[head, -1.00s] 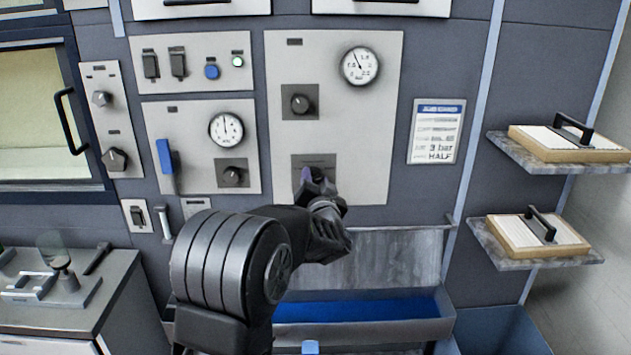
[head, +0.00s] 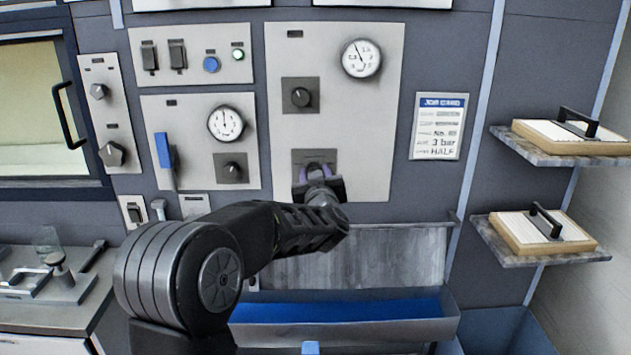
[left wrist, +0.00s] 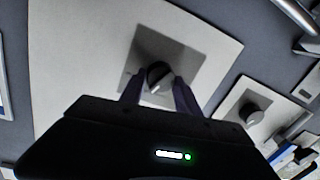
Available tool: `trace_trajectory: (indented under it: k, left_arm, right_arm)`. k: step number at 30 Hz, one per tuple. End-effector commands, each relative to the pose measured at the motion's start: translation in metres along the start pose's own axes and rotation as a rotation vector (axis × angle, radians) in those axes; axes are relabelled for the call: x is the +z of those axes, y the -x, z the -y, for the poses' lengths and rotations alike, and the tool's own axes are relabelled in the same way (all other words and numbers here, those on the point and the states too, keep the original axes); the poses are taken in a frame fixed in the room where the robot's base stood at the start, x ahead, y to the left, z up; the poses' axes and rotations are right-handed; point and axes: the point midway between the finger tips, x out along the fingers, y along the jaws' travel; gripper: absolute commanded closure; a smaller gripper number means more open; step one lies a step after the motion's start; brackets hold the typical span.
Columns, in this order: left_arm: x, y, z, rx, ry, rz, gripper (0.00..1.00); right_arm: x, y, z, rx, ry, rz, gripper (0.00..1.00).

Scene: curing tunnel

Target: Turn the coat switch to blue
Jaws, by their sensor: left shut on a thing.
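The coat switch appears to be the lower dark knob on the tall pale panel (head: 376,130). Its grey square plate (head: 330,156) shows in the head view, but the knob is mostly hidden by my left gripper (head: 317,172). In the left wrist view the knob (left wrist: 158,74) has a pale pointer mark and sits between the two purple-tinted fingers of my left gripper (left wrist: 159,84). The gripper is shut on this knob. I cannot read the plate's lettering or tell which setting the pointer marks. My right gripper is not in view.
Another knob (head: 300,96) and a gauge (head: 361,59) are above on the same panel. The panel to the left has a gauge (head: 226,124), a knob (head: 231,168) and a blue lever (head: 163,151). A blue-lined trough (head: 390,330) lies below. Shelves stand at right.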

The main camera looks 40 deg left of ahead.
Motion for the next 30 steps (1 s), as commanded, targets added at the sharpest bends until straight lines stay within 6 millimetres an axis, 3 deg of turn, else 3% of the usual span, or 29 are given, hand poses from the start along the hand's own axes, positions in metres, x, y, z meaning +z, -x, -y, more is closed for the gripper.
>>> trace_trajectory:
  k: [30]
  left_arm:
    - [0.004,-0.001,0.006,0.042,0.964,0.062,1.0]
  right_arm:
    - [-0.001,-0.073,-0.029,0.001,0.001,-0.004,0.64]
